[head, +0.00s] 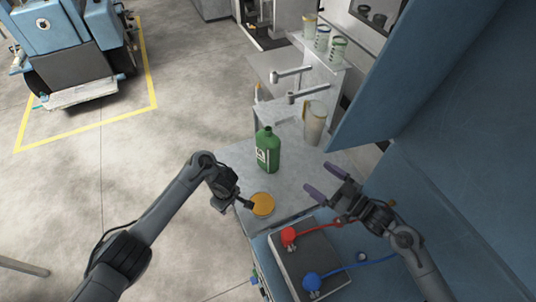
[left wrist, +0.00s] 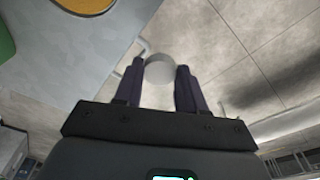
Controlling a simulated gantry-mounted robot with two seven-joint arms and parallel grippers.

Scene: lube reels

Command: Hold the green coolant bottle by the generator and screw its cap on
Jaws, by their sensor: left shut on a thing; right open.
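The green coolant bottle (head: 268,156) stands upright on the grey bench top, with a pale label on its side and a narrow neck. Part of it shows as a green patch (left wrist: 5,42) at the left edge of the left wrist view. My left gripper (head: 247,204) is low over the bench's front-left edge, in front of the bottle and apart from it. In the left wrist view it is shut on a pale grey round piece (left wrist: 160,70), which looks like the cap. My right gripper (head: 326,195) is open and empty, right of the bottle and apart from it.
An orange-yellow disc (head: 263,204) lies on the bench beside my left gripper. A grey box (head: 306,267) with a red and a blue knob and cables is in front. A beaker (head: 315,120) stands behind the bottle. A blue panel (head: 400,75) rises at right.

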